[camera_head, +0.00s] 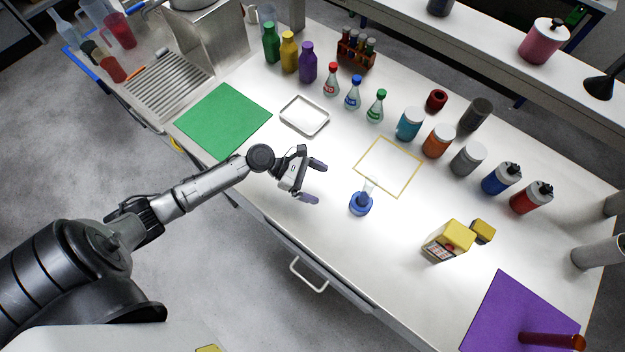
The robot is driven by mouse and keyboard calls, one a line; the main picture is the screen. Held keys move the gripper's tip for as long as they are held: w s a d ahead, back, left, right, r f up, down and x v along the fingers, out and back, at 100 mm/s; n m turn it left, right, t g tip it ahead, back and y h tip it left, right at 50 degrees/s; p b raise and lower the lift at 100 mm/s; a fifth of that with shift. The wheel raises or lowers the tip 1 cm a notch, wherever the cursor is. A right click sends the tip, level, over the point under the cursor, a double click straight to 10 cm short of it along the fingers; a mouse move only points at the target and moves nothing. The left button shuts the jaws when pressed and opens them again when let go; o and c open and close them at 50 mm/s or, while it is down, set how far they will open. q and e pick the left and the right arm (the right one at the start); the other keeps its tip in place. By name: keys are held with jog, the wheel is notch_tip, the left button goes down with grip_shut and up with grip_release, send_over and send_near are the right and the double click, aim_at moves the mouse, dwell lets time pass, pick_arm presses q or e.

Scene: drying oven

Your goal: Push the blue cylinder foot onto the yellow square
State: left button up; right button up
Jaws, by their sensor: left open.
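My right gripper is not in view.
A metal tray (324,116) and a green mat (222,121) lie to the left. Flasks, including a blue-capped one (353,96), and jars such as the orange one (438,142) stand behind the square. A yellow-topped box (448,241) stands to the right, near a purple mat (515,315).

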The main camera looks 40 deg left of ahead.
aim_at(353, 198)
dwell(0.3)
pick_arm(q)
jog(key=b+x, duration=0.1)
jog(key=x, duration=1.3)
jog(key=shift+b, duration=0.35)
jog(key=shift+a, duration=0.1)
jog(key=shift+c, duration=0.4)
jog(key=c, duration=0.9)
